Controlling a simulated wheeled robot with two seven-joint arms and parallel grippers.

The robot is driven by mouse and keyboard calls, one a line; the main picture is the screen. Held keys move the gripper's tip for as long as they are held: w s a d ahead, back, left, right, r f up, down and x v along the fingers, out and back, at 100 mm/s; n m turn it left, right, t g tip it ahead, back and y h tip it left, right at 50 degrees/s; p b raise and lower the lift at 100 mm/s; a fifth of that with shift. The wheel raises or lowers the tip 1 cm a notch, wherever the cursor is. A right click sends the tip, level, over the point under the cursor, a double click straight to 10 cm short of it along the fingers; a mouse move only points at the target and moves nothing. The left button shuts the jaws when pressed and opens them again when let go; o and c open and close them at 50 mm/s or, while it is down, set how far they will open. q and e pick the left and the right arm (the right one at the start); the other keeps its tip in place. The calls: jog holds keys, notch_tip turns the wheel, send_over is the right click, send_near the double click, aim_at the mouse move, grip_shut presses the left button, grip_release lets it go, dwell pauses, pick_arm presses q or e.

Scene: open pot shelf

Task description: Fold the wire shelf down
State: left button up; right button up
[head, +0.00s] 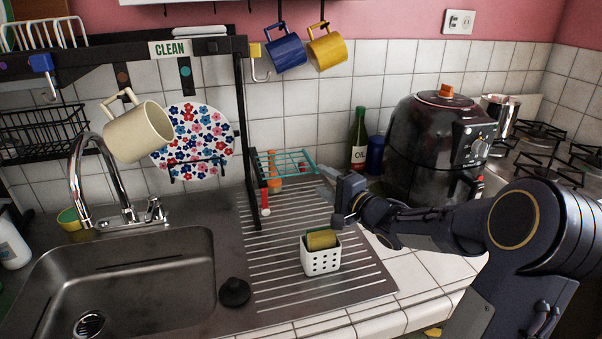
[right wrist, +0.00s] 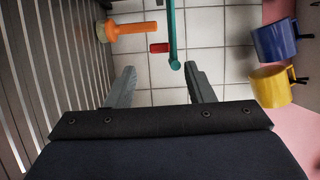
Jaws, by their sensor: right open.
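The wire shelf (head: 287,163) is a small teal wire rack joined to the black post right of the sink. It sticks out roughly level above the drainboard. In the right wrist view it shows edge-on as a teal bar (right wrist: 172,32) with a rounded end. My right gripper (head: 328,184) is just right of the shelf's free end, and its fingers point toward it. In the right wrist view the open fingers (right wrist: 160,72) have nothing between them, and the bar's end lies just beyond the tips. My left gripper is not in view.
An orange item (right wrist: 128,29) and a small red item (right wrist: 158,48) are below the shelf. A white sponge holder (head: 321,257) stands on the drainboard (head: 275,280). An oil bottle (head: 358,140) and a dark air fryer (head: 430,140) stand right; blue (head: 286,53) and yellow (head: 327,50) mugs hang above.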

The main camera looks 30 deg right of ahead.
aim_at(306, 170)
jog(key=w, duration=0.2)
jog(key=w+a, duration=0.1)
jog(key=w, duration=0.4)
jog(key=shift+w+a, duration=0.15)
jog(key=shift+w, duration=0.15)
jog(key=shift+c, duration=0.5)
